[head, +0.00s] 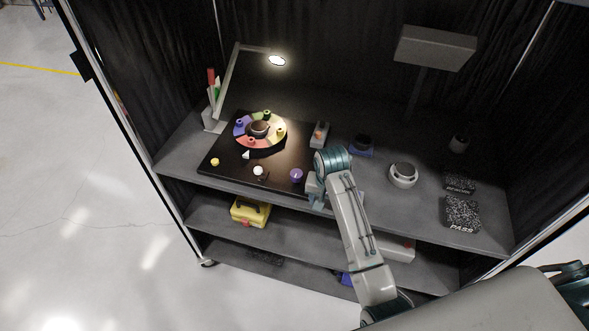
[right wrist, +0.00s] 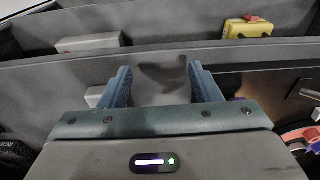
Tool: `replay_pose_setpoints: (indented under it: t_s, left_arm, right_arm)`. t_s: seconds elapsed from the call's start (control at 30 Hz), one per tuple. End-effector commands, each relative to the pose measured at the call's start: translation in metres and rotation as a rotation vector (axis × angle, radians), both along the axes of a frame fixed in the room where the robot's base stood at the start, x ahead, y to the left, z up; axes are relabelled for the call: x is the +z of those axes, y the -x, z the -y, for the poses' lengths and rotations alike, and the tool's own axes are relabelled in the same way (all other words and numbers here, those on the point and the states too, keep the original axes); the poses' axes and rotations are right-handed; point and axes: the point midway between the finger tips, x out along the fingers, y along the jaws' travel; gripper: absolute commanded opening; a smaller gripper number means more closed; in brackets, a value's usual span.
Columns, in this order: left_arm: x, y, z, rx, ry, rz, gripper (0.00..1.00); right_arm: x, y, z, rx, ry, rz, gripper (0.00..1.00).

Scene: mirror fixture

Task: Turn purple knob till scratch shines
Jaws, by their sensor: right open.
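A purple knob (head: 296,174) stands near the front right corner of a dark board (head: 222,160) on the table. A round fixture on the board has coloured sectors, each with a small knob, including a purple sector (head: 240,128), around a dark centre (head: 259,128). A scratch cannot be made out. My right gripper (head: 317,200) is just right of the purple knob, at the table's front edge. Its fingers (right wrist: 160,88) are apart with nothing between them in the right wrist view. Part of the coloured fixture (right wrist: 302,137) shows at that view's right edge. My left gripper is not in view.
A lit lamp (head: 277,60) hangs over the board. White (head: 258,171) and yellow (head: 214,162) small knobs stand left of the purple knob. A yellow case (head: 250,212) is on the shelf below.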

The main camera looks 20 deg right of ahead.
Motion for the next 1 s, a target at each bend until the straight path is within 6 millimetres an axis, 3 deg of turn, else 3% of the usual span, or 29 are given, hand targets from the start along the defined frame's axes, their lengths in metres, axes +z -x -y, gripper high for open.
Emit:
replay_pose_setpoints:
  t_s: [0.17, 0.4, 0.57, 0.73, 0.97, 1.0]
  left_arm:
    - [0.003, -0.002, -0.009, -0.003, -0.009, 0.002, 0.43]
    - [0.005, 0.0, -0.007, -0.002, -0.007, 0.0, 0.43]
    - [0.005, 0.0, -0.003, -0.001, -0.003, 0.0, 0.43]
    - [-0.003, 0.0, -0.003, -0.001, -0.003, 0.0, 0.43]
    - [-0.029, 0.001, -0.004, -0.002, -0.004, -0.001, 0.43]
    - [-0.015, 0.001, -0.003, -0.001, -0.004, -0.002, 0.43]
  right_arm:
    - [0.028, -0.039, -0.012, -0.071, -0.019, -0.021, 0.57]
    - [0.09, -0.1, -0.037, -0.203, -0.043, -0.073, 0.57]
    - [0.114, -0.117, -0.045, -0.25, -0.044, -0.093, 0.57]
    - [0.109, -0.119, -0.047, -0.26, -0.044, -0.101, 0.57]
    - [0.081, -0.119, -0.046, -0.259, -0.044, -0.1, 0.57]
    - [0.08, -0.118, -0.046, -0.26, -0.043, -0.104, 0.57]
